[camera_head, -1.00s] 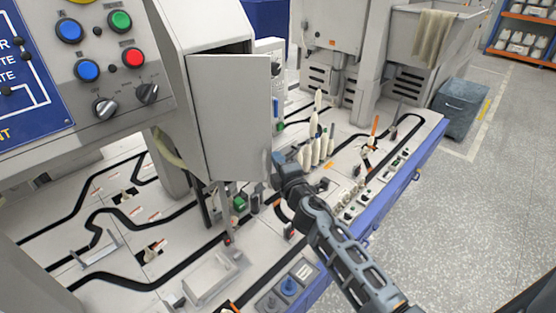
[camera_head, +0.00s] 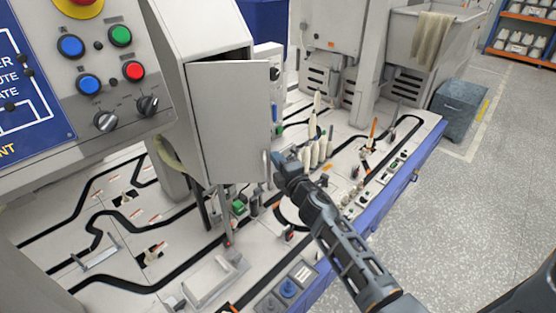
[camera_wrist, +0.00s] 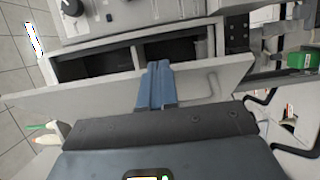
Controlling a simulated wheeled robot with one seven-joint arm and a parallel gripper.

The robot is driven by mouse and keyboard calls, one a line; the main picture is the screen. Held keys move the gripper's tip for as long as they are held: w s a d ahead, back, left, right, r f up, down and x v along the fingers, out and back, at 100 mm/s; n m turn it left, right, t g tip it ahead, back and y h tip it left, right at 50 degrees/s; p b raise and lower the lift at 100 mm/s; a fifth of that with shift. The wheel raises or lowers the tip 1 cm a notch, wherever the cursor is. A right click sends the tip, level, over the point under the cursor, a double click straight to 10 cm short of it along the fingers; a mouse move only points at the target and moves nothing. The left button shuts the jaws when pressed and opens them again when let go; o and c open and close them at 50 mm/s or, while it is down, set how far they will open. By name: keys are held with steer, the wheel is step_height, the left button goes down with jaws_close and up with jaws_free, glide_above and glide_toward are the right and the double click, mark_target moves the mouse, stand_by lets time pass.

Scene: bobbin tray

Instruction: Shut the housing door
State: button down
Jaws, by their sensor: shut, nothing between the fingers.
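The housing door (camera_head: 232,125) is a pale grey panel standing ajar in front of the grey housing (camera_head: 207,32). A dark gap shows along its top edge. Its handle (camera_head: 267,166) is low on its right side. In the wrist view the door (camera_wrist: 100,92) crosses the picture, with the dark housing opening (camera_wrist: 100,65) behind it and the handle (camera_wrist: 212,84) at the right. My gripper (camera_head: 279,158) is shut and empty, close beside the handle edge. Its blue fingers (camera_wrist: 157,75) overlap the door in the wrist view; I cannot tell whether they touch it.
A control panel (camera_head: 105,75) with coloured buttons and knobs is at the left. Several pale bobbins (camera_head: 316,145) stand on the machine bed behind my gripper. Low fittings and a pale box (camera_head: 210,280) are on the bed below the door. Open floor (camera_head: 460,210) is at the right.

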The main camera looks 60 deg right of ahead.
steer(key=s+d+p+x, duration=0.1)
steer(key=d+p+x, duration=0.1)
steer(key=x, duration=1)
steer(key=shift+d+n+y+p, duration=0.3)
steer(key=shift+y, duration=0.1)
stand_by(0.6)
stand_by(0.4)
